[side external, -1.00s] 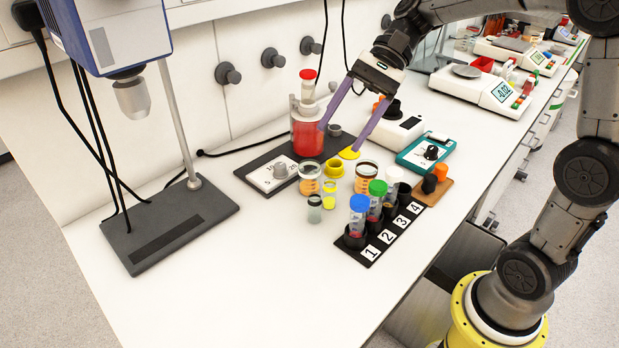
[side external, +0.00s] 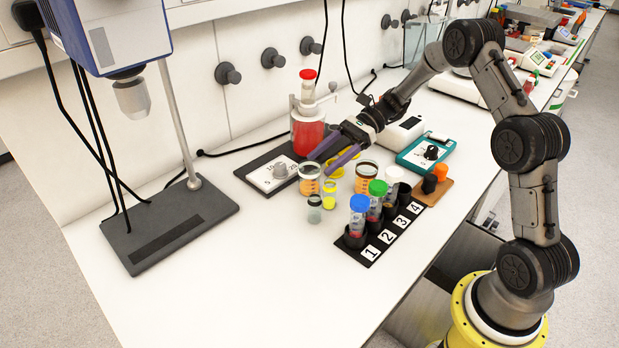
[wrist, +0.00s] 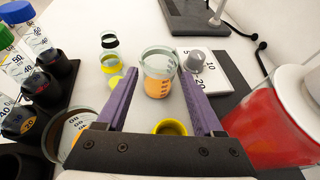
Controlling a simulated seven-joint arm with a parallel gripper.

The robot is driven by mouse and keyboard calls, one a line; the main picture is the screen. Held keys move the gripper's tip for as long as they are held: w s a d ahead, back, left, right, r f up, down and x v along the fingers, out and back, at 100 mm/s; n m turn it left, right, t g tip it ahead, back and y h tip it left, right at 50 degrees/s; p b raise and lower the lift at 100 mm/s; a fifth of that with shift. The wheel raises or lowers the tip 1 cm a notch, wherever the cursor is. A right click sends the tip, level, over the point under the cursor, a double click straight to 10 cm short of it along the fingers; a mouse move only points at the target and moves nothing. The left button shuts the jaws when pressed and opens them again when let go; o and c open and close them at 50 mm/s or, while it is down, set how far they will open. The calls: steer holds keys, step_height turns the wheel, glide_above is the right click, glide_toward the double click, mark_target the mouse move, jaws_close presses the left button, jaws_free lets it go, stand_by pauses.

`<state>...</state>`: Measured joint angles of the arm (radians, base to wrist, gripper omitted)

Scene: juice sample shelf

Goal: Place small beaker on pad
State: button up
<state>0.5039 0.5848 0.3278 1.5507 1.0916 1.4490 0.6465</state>
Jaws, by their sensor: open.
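A clear beaker with orange contents (side external: 310,182) stands upright on the bench. In the wrist view this beaker (wrist: 157,82) is ahead, between my spread purple fingers. A second orange beaker (side external: 366,180) stands to the right; it looks larger in the wrist view (wrist: 72,133). My gripper (side external: 321,164) is open, low and tilted, its fingertips by the first beaker; I cannot tell whether they touch it. A yellow hollow piece (wrist: 170,127) lies under my palm. Which is the pad is unclear.
Two small vials (side external: 314,212) stand in front. A black numbered rack (side external: 384,236) holds capped tubes. A red-filled bottle (side external: 306,138) and a dark base with a white dial plate (side external: 272,174) stand behind and left. The bench front-left is clear.

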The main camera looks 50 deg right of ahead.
mark_target(301, 182)
steer(key=x, duration=0.8)
steer(key=shift+f, duration=0.3)
steer(key=shift+c, duration=0.3)
